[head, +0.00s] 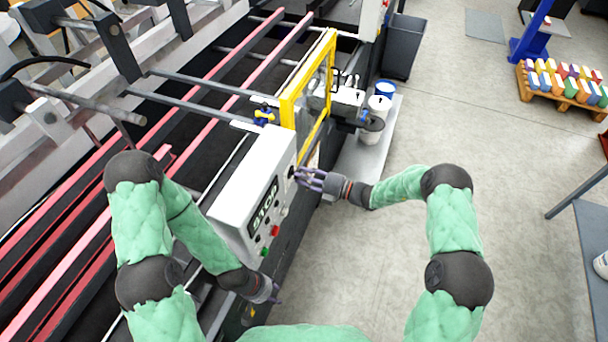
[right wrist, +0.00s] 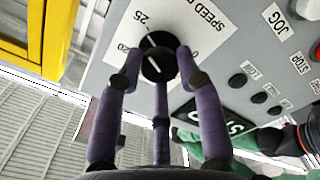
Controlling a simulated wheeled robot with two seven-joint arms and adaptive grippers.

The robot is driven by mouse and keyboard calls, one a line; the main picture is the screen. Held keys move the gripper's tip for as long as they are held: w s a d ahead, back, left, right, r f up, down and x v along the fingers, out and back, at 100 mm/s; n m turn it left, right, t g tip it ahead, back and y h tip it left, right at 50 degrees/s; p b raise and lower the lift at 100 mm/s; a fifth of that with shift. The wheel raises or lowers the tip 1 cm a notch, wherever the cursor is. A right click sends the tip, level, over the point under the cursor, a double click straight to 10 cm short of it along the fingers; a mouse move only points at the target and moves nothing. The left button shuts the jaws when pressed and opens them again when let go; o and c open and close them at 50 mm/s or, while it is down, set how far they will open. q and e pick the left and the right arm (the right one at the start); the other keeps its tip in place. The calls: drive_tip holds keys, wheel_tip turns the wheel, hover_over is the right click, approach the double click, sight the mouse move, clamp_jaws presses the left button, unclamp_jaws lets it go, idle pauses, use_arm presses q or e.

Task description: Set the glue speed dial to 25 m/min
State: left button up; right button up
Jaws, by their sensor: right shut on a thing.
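The glue speed dial (right wrist: 158,62) is a round black knob with a white pointer line, on a white scale plate (right wrist: 185,28) of the grey control panel (head: 245,190). In the right wrist view the pointer is directed up and left, roughly toward the 25 label (right wrist: 140,20); the 20 label lies farther left. The exact alignment is hard to tell. My right gripper (right wrist: 158,75) is shut on the dial, its purple fingers around the knob; it also shows in the head view (head: 299,176). My left gripper (head: 273,292) hangs low beside the panel's near end, its fingers unclear.
The panel has a lit display (head: 264,205), a red button (head: 275,231) and a green button (head: 264,252). A yellow guard frame (head: 325,80) stands just beyond the dial.

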drive_tip(key=shift+s+a+f+m, duration=0.15)
drive_tip(key=shift+s+f+m, duration=0.1)
drive_tip(key=shift+m, duration=0.45)
drive_tip(key=o, duration=1)
drive_tip(key=shift+o, duration=0.7)
drive_tip(key=shift+r, duration=0.2)
drive_tip(key=shift+w, duration=0.1)
drive_tip(key=v, duration=1.2)
